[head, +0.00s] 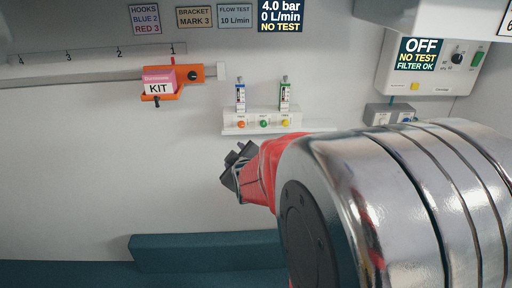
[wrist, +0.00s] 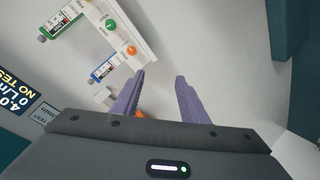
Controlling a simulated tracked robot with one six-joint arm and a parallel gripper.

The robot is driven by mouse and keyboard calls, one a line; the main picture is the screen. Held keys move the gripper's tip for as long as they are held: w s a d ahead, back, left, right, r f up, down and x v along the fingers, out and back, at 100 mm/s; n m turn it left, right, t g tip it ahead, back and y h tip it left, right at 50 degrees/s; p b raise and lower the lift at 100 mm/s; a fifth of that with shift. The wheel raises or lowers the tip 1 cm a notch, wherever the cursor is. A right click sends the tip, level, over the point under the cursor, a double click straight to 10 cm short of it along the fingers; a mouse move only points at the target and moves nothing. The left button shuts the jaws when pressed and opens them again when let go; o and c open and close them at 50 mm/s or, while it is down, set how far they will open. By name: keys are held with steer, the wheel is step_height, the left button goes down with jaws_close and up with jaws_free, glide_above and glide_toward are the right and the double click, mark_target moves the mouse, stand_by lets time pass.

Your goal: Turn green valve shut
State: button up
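A green knob (head: 264,124) sits in the middle of a white wall panel (head: 232,128), between an orange knob (head: 241,124) and a yellow knob (head: 285,123). The green knob also shows in the wrist view (wrist: 110,24), at the top, with the orange knob (wrist: 131,51) nearer my fingers. I cannot tell how far it is turned. My gripper (head: 236,165) is below the panel in the head view. In the wrist view my gripper (wrist: 160,75) is open, with nothing between its fingertips, and apart from the green knob.
A blue-labelled flowmeter (head: 240,95) and a green-labelled flowmeter (head: 285,95) stand above the panel. An orange bracket (head: 187,74) with a pink kit (head: 158,82) is on the rail at left. A teal bench (head: 200,252) is below. The wall at lower left is clear.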

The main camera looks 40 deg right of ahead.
steer(key=s+a+m+g+y, duration=0.4)
steer(key=s+a+g, duration=0.3)
steer(key=s+a, duration=1.6)
steer(key=shift+s+r+y, duration=0.25)
steer(key=shift+s+y, duration=0.05)
steer(key=shift+y, duration=0.5)
steer(key=shift+a, duration=0.1)
steer(key=shift+c, duration=0.4)
